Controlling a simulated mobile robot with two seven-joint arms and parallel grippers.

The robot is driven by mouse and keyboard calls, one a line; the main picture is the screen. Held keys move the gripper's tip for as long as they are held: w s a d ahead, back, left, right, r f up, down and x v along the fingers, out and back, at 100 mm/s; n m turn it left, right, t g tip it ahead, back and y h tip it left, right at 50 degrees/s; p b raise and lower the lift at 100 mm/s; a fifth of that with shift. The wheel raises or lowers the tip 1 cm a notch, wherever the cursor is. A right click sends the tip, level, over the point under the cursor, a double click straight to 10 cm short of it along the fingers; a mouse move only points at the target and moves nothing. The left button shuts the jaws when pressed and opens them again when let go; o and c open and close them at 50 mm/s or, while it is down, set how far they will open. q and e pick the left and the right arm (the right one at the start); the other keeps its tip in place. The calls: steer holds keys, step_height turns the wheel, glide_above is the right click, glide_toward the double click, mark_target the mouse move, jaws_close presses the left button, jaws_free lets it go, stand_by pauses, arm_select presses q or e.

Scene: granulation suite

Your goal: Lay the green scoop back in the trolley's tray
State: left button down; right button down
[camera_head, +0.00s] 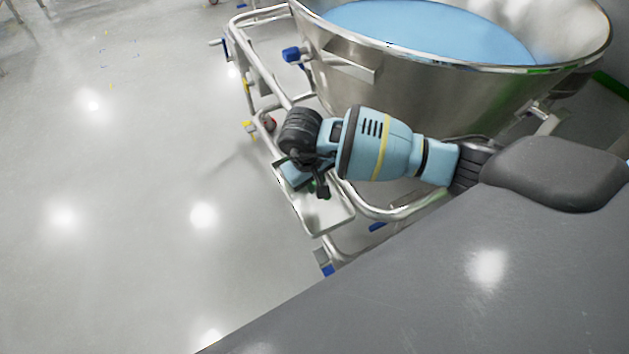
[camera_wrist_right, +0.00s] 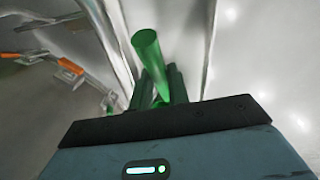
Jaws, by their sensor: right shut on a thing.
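My right gripper (camera_head: 319,189) hangs over the trolley's tray (camera_head: 331,216), a small pale metal tray with a raised rim on the trolley's side. In the right wrist view my right gripper (camera_wrist_right: 163,88) is shut on the green scoop (camera_wrist_right: 147,50), whose round green end sticks out past the dark fingers. The pale tray surface shows behind it there. The gripper hides most of the scoop in the head view. I cannot tell whether the scoop touches the tray. My left gripper is out of view.
A large steel bowl (camera_head: 440,105) with blue contents (camera_head: 430,28) stands on the tubular trolley frame (camera_head: 262,75) behind the tray. Blue-handled fittings (camera_head: 292,54) stick out beside it. Orange-handled parts (camera_wrist_right: 70,66) show at the left of the wrist view. The floor to the left is clear.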

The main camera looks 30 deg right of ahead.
steer(key=shift+f, duration=0.2)
steer(key=c, duration=1.3)
jaws_free()
steer(key=shift+c, duration=0.2)
steer(key=shift+r, duration=0.2)
step_height(320, 180, up, 12)
steer(key=a, duration=0.2)
steer(key=shift+s+f, duration=0.15)
steer(key=shift+s, duration=0.25)
steer(key=shift+a, duration=0.1)
